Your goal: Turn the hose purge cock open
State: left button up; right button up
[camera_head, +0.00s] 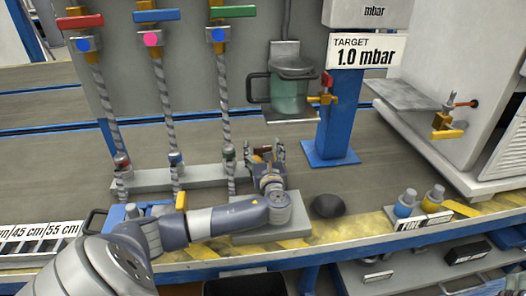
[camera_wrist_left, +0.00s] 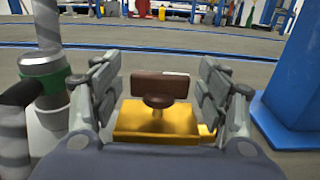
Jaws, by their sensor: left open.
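A small cock with a flat brown handle (camera_wrist_left: 160,86) on a short round stem and a yellow brass body (camera_wrist_left: 155,122) sits in the middle of the left wrist view. The handle lies crosswise. My left gripper (camera_head: 264,151) is open, with one finger on each side of the cock and visible gaps to the handle. In the head view the fingers mostly hide the cock; only small orange-brown bits show between them, above a grey block (camera_head: 262,226) near the bench's front edge. My right gripper is not in view.
A hose fitting with a green ring (camera_wrist_left: 45,82) stands close to the left finger; a blue post (camera_head: 340,115) stands to the right. Three hoses hang from coloured handles at the back left. A dark round object (camera_head: 328,206) lies right of the block.

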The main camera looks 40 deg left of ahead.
pick_arm(q)
jog(key=c, duration=1.1)
jog(key=shift+o, duration=0.2)
